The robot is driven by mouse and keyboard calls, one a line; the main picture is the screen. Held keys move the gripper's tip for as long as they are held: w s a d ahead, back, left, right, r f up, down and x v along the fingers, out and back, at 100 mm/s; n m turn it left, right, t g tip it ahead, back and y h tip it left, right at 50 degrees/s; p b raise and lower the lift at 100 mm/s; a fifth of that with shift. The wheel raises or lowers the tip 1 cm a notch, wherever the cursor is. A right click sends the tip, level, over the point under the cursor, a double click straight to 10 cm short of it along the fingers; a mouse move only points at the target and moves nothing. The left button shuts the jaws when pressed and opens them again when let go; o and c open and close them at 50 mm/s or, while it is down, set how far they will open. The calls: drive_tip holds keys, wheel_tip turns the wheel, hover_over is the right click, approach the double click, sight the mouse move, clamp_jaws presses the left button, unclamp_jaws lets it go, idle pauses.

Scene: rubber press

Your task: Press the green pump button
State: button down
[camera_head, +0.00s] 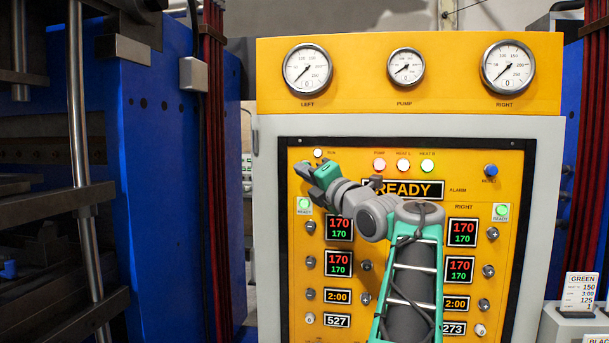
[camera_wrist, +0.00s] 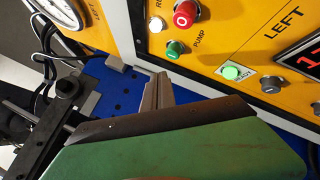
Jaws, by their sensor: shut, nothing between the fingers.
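The green pump button (camera_wrist: 174,49) shows in the wrist view on the yellow panel, beside the word PUMP and below a red button (camera_wrist: 186,13). My gripper (camera_wrist: 157,88) is shut and empty. In the wrist view its fingertips lie just below the green button in the picture, with a gap between them; I cannot tell the depth between tips and panel. In the head view my gripper (camera_head: 302,169) is at the panel's upper left, and it hides the pump buttons there.
A lit green READY lamp (camera_wrist: 236,72) is close to the green button; it also shows in the head view (camera_head: 304,205). A white lamp (camera_head: 318,153) sits above my gripper. A blue reset button (camera_head: 491,170) is at the right. The blue press frame (camera_head: 165,180) stands left of the panel.

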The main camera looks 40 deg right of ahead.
drive_tip(key=s+a+b, duration=0.2)
drive_tip(key=shift+a+b, duration=0.3)
drive_tip(key=shift+b, duration=0.05)
idle(0.5)
drive_tip(key=w+a+f+m+g+y+p, duration=0.1)
drive_tip(key=w+a+f+m+g, duration=0.1)
drive_tip(key=w+a+f+m, duration=0.35)
drive_tip(key=w+a+f+m+g+p, duration=0.1)
drive_tip(key=w+a+f+m+g, duration=0.15)
drive_tip(key=a+f, duration=0.55)
drive_tip(key=s+a+f+m+g+y, duration=0.1)
drive_tip(key=a+f+m+g, duration=0.1)
drive_tip(key=a+f+m, duration=0.3)
drive_tip(key=s+a+f+g, duration=0.2)
drive_tip(key=a+f, duration=0.1)
drive_tip(key=f, duration=0.4)
drive_tip(key=s+a+f+m+g+p, duration=0.1)
drive_tip(key=s+a+f+m+g, duration=0.3)
drive_tip(key=s+f, duration=0.6)
drive_tip(key=s+a+f+m+g+p, duration=0.1)
drive_tip(key=s+a+f+m+g, duration=0.3)
drive_tip(key=s+a+f, duration=0.5)
wheel_tip(320, 180, down, 4)
drive_tip(key=shift+s+a+f+m+g+y+p, duration=0.2)
drive_tip(key=shift+s+a+m+g+y+p, duration=0.15)
drive_tip(key=shift+s+m, duration=0.5)
